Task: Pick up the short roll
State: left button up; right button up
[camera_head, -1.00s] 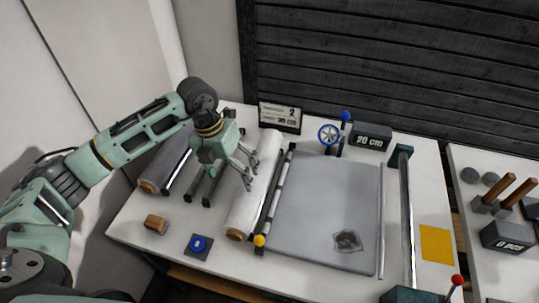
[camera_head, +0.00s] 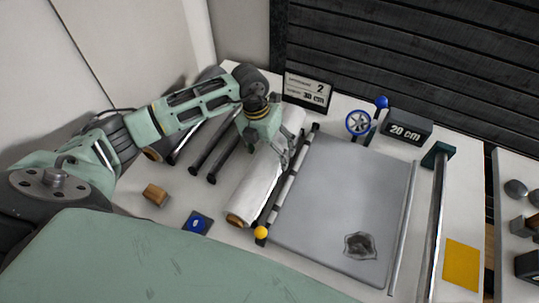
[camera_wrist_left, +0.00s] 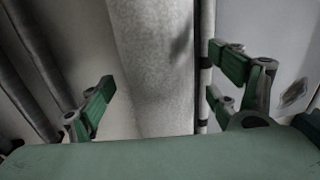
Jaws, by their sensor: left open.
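A light grey roll (camera_head: 258,185) with a brown core end lies on the worktable, left of the grey cutting board. It also fills the middle of the left wrist view (camera_wrist_left: 155,70). My left gripper (camera_head: 285,156) is over the far half of this roll. In the left wrist view its open fingers (camera_wrist_left: 165,92) show on either side of the roll, with nothing between them held. A darker grey roll (camera_head: 189,141) lies further left, partly hidden by my arm. I cannot tell for sure which roll is the short one. My right gripper is out of view.
Dark rails (camera_head: 228,158) lie between the rolls. The cutting board (camera_head: 345,205) has a dark crumpled patch. A small sign (camera_head: 308,90), a blue handwheel (camera_head: 359,122) and a "20 cm" block (camera_head: 407,126) stand at the back. A wooden block (camera_head: 156,195) sits front left.

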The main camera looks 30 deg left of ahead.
pick_arm(q)
jog(key=shift+w+d+f, duration=0.15)
jog(key=shift+d+f, duration=0.05)
jog(key=shift+f, duration=0.85)
jog(key=c, duration=1.7)
